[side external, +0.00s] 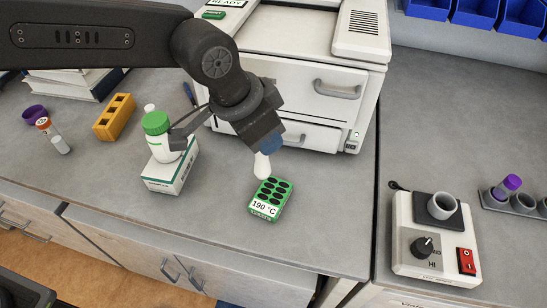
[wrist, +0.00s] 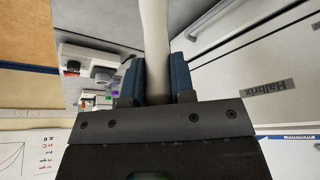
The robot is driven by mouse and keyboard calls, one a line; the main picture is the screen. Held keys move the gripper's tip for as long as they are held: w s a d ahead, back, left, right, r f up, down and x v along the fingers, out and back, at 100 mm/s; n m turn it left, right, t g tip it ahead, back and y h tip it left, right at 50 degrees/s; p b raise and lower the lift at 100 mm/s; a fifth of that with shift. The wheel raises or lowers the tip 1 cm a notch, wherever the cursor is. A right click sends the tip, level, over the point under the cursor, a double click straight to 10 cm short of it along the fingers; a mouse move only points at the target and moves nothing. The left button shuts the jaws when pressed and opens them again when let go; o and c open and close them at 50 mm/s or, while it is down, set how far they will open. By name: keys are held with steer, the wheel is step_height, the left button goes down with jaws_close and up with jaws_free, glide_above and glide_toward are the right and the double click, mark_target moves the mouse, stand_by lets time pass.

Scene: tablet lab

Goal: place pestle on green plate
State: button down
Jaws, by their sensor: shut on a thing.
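My gripper (side external: 271,146) is shut on the white pestle (side external: 262,166), its blue fingers on either side of it. The pestle hangs down with its rounded end at the back left of the green plate (side external: 281,204). I cannot tell whether it touches the plate. The plate is a small green block with several dark wells and a "190 °C" label, flat on the grey bench. In the wrist view the pale shaft of the pestle (wrist: 155,45) runs between the two blue fingers (wrist: 156,84). The plate is not visible there.
A green-capped white bottle (side external: 160,138) stands on a white box (side external: 170,174) to the left. A white drawer machine (side external: 300,85) stands behind. A device with a dial and red switch (side external: 430,240) sits at the right. The bench (side external: 200,225) is clear in front.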

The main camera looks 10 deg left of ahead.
steer(key=shift+s+d+f, duration=0.1)
steer(key=shift+d+f, duration=0.2)
steer(key=shift+f, duration=0.55)
steer(key=shift+s+d+f, duration=0.1)
steer(key=shift+d+f, duration=0.15)
steer(key=shift+f, duration=0.55)
steer(key=shift+s+d+f, duration=0.1)
steer(key=shift+d+f, duration=0.2)
steer(key=shift+f, duration=0.55)
steer(key=shift+f, duration=0.15)
steer(key=c, duration=1)
jaws_free()
steer(key=shift+o, duration=0.2)
steer(key=v, duration=1.2)
